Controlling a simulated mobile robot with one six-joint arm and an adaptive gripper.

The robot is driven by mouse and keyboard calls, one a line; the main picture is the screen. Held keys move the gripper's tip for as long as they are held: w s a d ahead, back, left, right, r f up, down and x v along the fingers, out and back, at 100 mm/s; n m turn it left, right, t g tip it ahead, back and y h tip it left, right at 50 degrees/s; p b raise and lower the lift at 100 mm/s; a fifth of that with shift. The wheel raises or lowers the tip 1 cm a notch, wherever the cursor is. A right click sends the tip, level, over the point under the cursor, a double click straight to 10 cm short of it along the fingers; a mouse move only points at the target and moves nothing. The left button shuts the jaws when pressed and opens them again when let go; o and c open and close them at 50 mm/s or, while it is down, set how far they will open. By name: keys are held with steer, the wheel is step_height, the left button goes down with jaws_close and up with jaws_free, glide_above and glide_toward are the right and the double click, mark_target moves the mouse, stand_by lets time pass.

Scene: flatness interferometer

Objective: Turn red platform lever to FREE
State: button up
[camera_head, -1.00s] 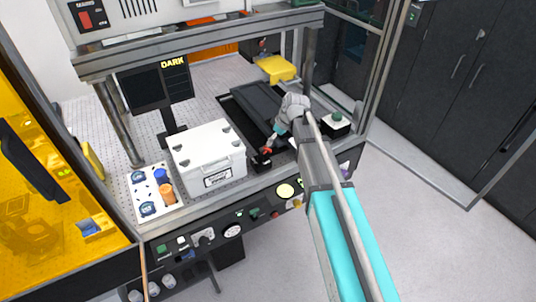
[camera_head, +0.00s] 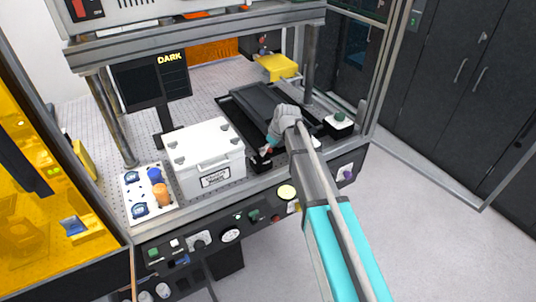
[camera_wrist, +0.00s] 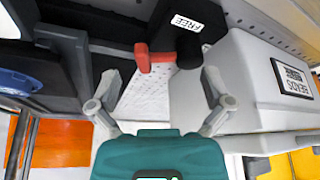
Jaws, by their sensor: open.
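The red lever (camera_wrist: 156,58) shows in the wrist view as an L-shaped handle on a black block with a white FREE label (camera_wrist: 186,22). My gripper (camera_wrist: 160,80) is open, with one finger to each side of the lever. The lever lies just beyond the fingertips, roughly centred between them, and I see no contact. In the head view my gripper (camera_head: 270,145) is at the front of the dark platform (camera_head: 262,103), and my wrist and fingers mostly hide the lever. Whether the lever points at FREE is not clear.
A white lidded box (camera_head: 208,160) stands close left of the gripper, and it fills the right of the wrist view (camera_wrist: 245,75). A white tray (camera_head: 135,202) with small items is further left. A small box with a green button (camera_head: 339,122) stands to the right.

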steer(key=shift+b+x, duration=0.45)
steer(key=shift+x, duration=0.3)
steer(key=shift+s+d+r, duration=0.1)
steer(key=shift+r, duration=0.05)
steer(key=c, duration=0.9)
